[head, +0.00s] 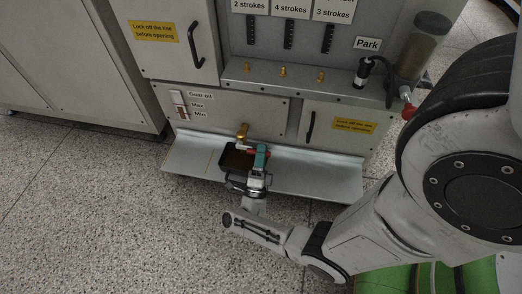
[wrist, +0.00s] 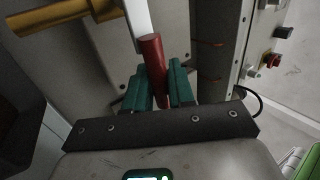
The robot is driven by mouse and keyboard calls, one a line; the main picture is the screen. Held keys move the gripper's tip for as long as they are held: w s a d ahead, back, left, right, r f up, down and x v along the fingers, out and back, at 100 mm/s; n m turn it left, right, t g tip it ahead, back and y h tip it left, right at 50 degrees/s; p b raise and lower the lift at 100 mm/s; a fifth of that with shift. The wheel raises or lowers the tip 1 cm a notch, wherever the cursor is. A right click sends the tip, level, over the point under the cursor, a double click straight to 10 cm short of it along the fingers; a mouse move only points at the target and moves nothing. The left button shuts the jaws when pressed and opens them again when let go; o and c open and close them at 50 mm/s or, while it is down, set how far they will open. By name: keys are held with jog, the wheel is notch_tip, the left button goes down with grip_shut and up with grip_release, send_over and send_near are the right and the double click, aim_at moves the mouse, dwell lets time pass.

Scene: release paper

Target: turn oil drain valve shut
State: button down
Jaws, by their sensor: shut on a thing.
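The oil drain valve is a brass spout (head: 242,131) on the front of the lower cabinet; its brass pipe also shows in the wrist view (wrist: 62,14) at top left. Its lever has a red grip (wrist: 154,62), seen in the wrist view between my green finger pads. My gripper (wrist: 160,85) is shut on the red grip. In the head view my gripper (head: 261,157) is just in front of the spout, over the tray. The end of the red grip is partly hidden by the fingers.
A dark oil pan (head: 231,159) sits on the metal tray (head: 318,181) below the spout. The gear oil gauge (head: 180,104) is to the left. A black door handle (head: 309,127) stands out to the right. Speckled floor is clear in front.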

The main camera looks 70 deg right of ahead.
jog(key=shift+f+m+g, duration=0.2)
jog(key=shift+m+g, duration=0.1)
jog(key=shift+g, duration=0.1)
jog(key=c, duration=1.1)
grip_release()
